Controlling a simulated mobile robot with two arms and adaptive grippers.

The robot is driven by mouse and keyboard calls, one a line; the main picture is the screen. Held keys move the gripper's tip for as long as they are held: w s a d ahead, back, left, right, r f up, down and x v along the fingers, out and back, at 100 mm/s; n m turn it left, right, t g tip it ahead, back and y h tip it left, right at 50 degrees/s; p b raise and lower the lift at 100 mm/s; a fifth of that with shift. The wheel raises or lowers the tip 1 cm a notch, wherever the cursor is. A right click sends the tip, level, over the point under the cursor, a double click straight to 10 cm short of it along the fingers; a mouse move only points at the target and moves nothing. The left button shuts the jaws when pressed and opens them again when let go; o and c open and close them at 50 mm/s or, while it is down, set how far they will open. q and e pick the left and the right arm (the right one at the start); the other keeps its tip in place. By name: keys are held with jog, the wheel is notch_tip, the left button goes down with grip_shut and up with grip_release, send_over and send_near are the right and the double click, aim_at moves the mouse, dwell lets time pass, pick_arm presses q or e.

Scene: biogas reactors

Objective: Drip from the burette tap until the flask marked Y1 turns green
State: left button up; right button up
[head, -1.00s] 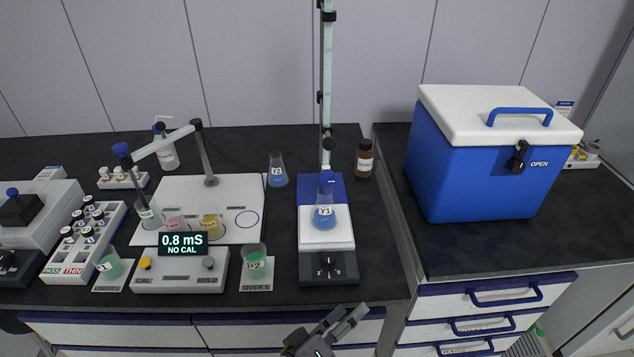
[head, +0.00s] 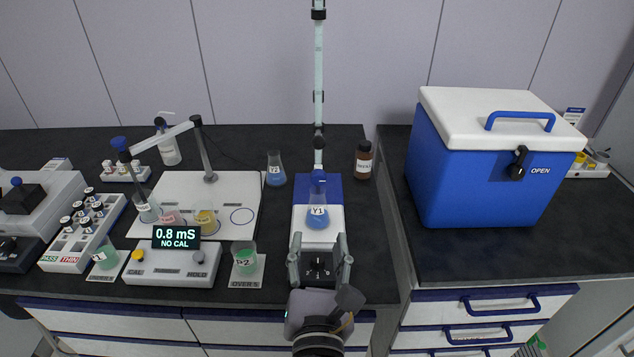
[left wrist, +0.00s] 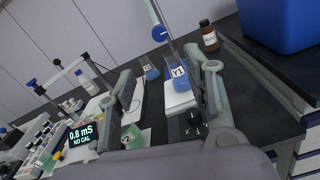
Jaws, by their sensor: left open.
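The flask marked Y1 (head: 317,216) holds blue liquid and stands on the white plate of the burette stand (head: 333,226). The burette (head: 319,85) rises behind it, with dark fittings and its lower end above the flask. In the left wrist view a round blue tap (left wrist: 159,33) shows on the burette, and flask Y1 (left wrist: 179,77) sits beyond the fingers. My left gripper (head: 320,248) is open and empty, over the dark front panel of the stand, in front of the flask and apart from it. The right gripper is not in view.
A flask marked Y2 (head: 275,171) stands behind left, and a brown bottle (head: 363,160) behind right. The conductivity meter (head: 173,265) reads 0.8 mS, NO CAL. A green beaker (head: 244,258) stands left of my gripper. A blue cool box (head: 480,165) is on the right counter.

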aim_at(319, 181)
pick_arm(q)
jog(key=w+b, duration=0.1)
jog(key=w, duration=1.4)
jog(key=shift+w, duration=0.8)
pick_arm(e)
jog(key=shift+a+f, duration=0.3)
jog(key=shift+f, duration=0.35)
pick_arm(q)
jog(key=shift+c, duration=0.6)
